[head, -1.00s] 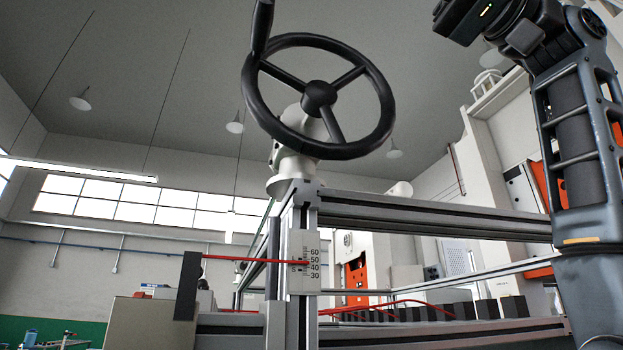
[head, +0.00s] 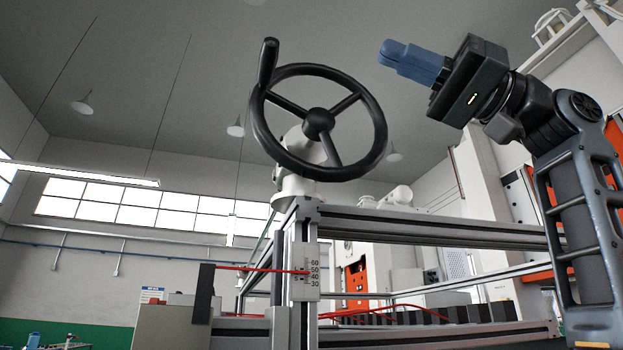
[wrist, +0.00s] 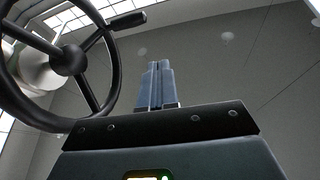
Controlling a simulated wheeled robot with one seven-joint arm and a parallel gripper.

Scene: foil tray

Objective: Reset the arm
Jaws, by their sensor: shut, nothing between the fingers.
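My gripper (head: 393,52) is at the upper right of the head view, raised at the end of my bent arm. Its blue fingers point left and slightly up, and are shut with nothing between them. In the wrist view the fingers (wrist: 157,66) stand together in the middle. A black handwheel (head: 318,122) with a crank handle (head: 268,62) stands left of my gripper in the head view. The handwheel (wrist: 68,60) also shows at the left in the wrist view. My gripper is apart from the wheel.
The wheel sits on a white housing (head: 298,185) above an aluminium frame (head: 430,228). A scale plate (head: 306,272) with a red pointer (head: 255,269) is on the post. Several dark blocks (head: 438,314) line a lower rail. Open air surrounds my gripper.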

